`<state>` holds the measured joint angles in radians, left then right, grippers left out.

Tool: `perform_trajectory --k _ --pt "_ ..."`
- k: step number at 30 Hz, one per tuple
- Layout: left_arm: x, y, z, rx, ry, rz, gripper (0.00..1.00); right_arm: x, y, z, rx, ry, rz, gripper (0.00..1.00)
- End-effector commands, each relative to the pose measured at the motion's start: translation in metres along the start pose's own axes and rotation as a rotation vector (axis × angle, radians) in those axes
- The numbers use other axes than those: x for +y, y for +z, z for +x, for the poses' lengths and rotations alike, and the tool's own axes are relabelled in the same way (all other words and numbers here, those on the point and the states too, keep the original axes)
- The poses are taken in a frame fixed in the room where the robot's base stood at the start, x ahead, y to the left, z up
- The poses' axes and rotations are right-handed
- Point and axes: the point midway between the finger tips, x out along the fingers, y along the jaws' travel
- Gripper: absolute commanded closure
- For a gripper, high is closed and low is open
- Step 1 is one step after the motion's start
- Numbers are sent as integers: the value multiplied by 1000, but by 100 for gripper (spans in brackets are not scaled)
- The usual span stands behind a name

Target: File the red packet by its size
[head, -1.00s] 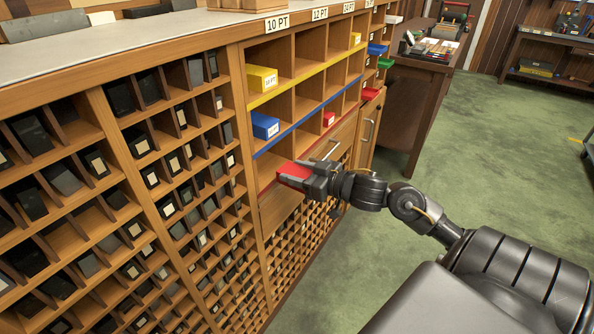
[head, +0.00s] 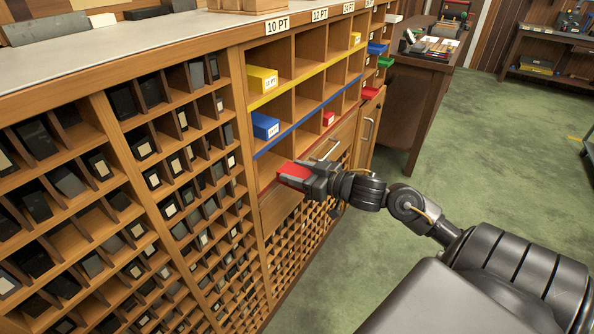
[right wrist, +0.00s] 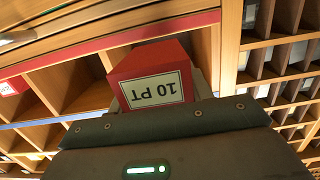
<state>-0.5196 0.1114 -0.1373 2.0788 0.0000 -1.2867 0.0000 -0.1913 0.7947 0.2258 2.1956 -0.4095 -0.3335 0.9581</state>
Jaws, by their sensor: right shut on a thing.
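The red packet (head: 292,174) is in my right gripper (head: 312,178), which is shut on it. It is at the front of the lowest, red-edged compartment (head: 270,170) in the column under the 10 PT sign (head: 277,26). In the right wrist view the red packet (right wrist: 150,62) carries a white 10 PT label, seen upside down, and its far end faces an open compartment. I cannot tell how far inside it is. My left gripper is not in view.
Above are a yellow packet (head: 262,79) and a blue packet (head: 265,125). Another small red packet (head: 328,118) sits in a compartment to the right. Type cases (head: 180,190) fill the left. A drawer or door front with a handle (head: 328,148) is behind my wrist. Green floor (head: 480,150) is clear at right.

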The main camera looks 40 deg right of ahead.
Motion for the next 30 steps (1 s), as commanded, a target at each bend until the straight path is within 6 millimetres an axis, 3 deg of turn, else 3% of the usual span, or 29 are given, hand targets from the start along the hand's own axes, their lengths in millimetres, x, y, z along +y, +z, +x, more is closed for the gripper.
perform_trajectory --k 30 --pt "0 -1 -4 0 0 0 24 1 -4 17 6 2 0 100"
